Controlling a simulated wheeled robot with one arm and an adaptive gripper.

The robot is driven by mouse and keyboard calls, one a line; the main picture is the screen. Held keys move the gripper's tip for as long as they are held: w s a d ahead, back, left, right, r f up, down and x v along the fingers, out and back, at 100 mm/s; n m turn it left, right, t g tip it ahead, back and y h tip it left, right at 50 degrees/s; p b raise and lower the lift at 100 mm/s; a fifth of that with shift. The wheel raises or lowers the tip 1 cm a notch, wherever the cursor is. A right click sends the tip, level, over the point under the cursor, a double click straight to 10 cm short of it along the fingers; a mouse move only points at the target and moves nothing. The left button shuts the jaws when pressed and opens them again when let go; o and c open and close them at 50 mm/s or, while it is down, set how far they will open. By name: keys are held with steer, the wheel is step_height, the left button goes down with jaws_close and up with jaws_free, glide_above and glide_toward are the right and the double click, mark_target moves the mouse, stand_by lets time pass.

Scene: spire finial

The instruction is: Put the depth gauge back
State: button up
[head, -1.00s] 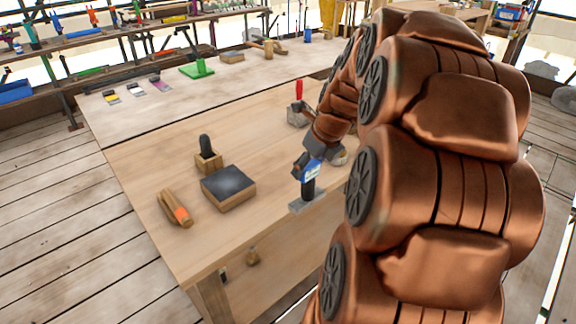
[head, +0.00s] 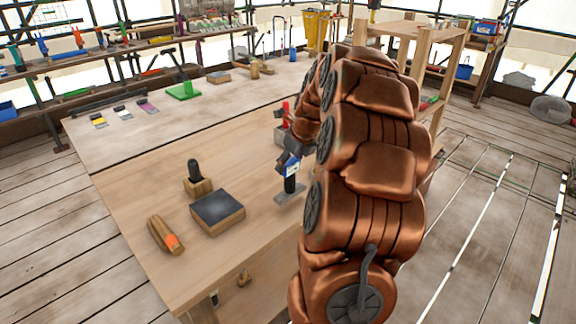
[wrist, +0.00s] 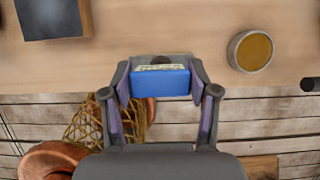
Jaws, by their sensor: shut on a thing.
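The depth gauge (head: 291,186) has a blue-and-white head, a dark body and a flat grey base. My gripper (head: 288,158) is shut on its head and holds it upright near the workbench's (head: 150,185) right-hand edge. In the wrist view the gauge's blue face (wrist: 160,84) sits between the two fingers of my gripper (wrist: 161,74). I cannot tell whether its base touches the bench.
A dark-topped block (head: 218,211), a wooden holder with a black handle (head: 196,178) and an orange-marked wooden tool (head: 163,235) lie left of the gauge. A round tin (wrist: 250,51) stands close by. A red-handled tool (head: 285,110) is behind my gripper.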

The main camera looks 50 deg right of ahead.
steer(key=shift+w+d+f+p, duration=0.25)
steer(key=shift+w+d+f, duration=0.1)
steer(key=shift+f, duration=0.25)
steer(key=shift+w+d+f+p, duration=0.25)
steer(key=shift+w+f, duration=0.1)
steer(key=shift+f, duration=0.3)
steer(key=shift+w+d+f+p, duration=0.25)
steer(key=shift+w+d+f, duration=0.1)
steer(key=shift+f, duration=0.4)
steer(key=o, duration=1.4)
